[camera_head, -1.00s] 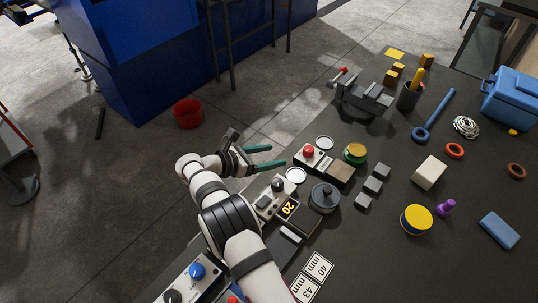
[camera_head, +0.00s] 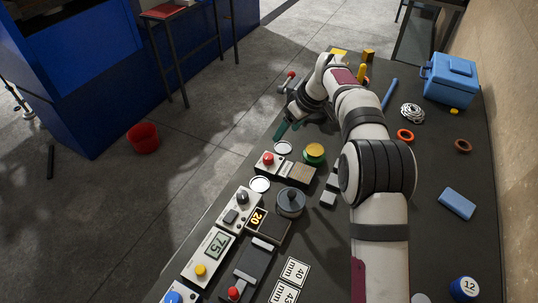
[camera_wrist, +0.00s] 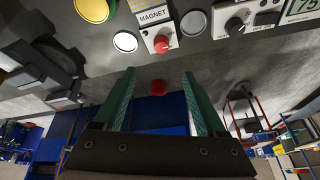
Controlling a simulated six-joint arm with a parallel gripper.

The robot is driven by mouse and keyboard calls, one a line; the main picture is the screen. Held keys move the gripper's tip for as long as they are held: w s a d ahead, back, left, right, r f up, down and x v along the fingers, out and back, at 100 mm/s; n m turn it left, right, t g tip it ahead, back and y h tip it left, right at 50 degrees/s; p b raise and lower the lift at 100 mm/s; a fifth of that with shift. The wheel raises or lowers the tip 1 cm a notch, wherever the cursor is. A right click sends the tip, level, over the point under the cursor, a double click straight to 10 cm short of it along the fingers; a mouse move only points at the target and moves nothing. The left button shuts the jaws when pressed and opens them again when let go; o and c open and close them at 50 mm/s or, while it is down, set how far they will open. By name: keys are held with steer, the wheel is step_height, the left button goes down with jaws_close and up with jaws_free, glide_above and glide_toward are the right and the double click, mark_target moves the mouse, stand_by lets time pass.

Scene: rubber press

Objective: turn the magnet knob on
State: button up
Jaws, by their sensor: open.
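The magnet knob is a red knob (camera_wrist: 161,44) on a small light box labelled MAGNET, at the top of the wrist view. It also shows as a red knob (camera_head: 268,158) on a box near the bench's left edge in the head view. My gripper (camera_wrist: 158,72) is open and empty, its two green fingers spread. In the wrist view the knob appears just beyond the fingertips, between their lines, with no contact visible. In the head view my gripper (camera_head: 288,128) is beyond the box, near the vise, partly hidden by my wrist.
A green-and-yellow round button (camera_head: 314,154) and round metal discs (camera_head: 260,184) sit near the magnet box. A box with a black knob (camera_head: 242,197) stands nearer. The vise (camera_head: 292,85) is close to my wrist.

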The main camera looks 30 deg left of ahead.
mark_target(269, 156)
steer(key=x, duration=1.5)
steer(key=shift+s+a+f, duration=0.1)
steer(key=shift+f, duration=0.1)
steer(key=shift+c, duration=0.2)
jaws_close()
